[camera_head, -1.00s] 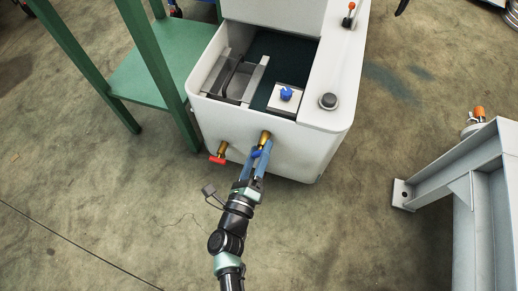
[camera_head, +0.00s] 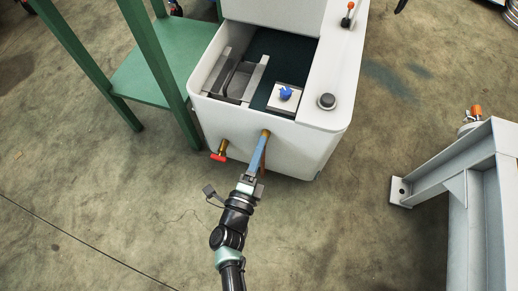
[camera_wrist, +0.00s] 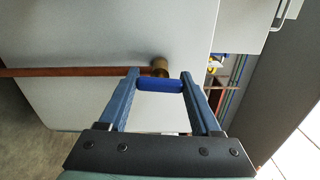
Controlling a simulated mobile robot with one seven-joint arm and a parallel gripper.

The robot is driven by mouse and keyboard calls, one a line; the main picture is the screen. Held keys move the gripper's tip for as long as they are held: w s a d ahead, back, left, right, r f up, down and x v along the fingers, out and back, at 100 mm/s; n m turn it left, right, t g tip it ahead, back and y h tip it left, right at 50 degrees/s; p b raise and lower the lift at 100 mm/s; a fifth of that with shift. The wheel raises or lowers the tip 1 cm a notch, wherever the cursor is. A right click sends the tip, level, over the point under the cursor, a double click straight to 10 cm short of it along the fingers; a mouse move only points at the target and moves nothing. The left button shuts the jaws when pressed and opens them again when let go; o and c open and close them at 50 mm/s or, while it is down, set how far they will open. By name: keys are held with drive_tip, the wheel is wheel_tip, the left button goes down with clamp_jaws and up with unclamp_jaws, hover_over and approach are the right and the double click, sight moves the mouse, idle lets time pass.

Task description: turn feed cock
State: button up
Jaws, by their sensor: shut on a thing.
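Two cocks project from the front wall of a white machine tank (camera_head: 300,150). The right one has a brass body (camera_head: 265,133), which also shows in the wrist view (camera_wrist: 160,65). Its blue handle (camera_wrist: 160,85) lies crosswise between the two blue fingers of my gripper (camera_wrist: 161,79), and the gripper is shut on it. In the head view, my gripper (camera_head: 263,141) is seen edge-on, one finger largely covering the other, and the blue handle is hidden. The left cock has a red handle (camera_head: 217,157) and stands apart from my gripper.
A green table (camera_head: 145,85) stands left of the tank. A blue knob (camera_head: 285,93) and a black knob (camera_head: 327,101) are on top of the tank. A reddish-brown bar (camera_wrist: 60,72) crosses the left of the wrist view. A grey frame (camera_head: 470,190) stands at right.

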drive_tip(key=o, duration=1.4)
drive_tip(key=p+v, duration=0.3)
drive_tip(key=v, duration=1)
drive_tip(key=shift+p, duration=0.35)
